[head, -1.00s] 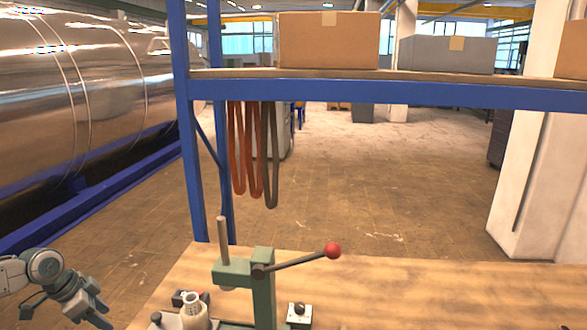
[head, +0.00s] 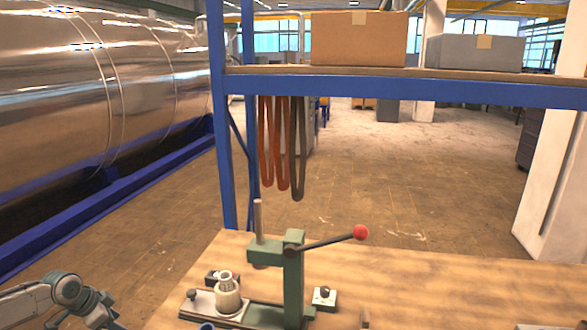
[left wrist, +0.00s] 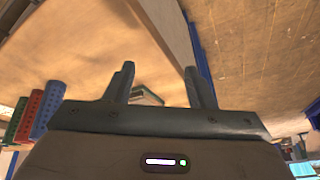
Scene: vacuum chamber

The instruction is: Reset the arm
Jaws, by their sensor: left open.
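My left gripper (head: 108,322) is at the bottom left of the head view, beside the left edge of the wooden workbench (head: 440,285). Its fingers are partly cut off by the picture's bottom edge. In the left wrist view the two fingers of my left gripper (left wrist: 160,85) stand apart with nothing between them. My right gripper is not in view.
A blue shelf frame (head: 400,88) holds boxes above. A big metal chamber (head: 90,100) stands left. Colored binders (left wrist: 38,110) show in the wrist view.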

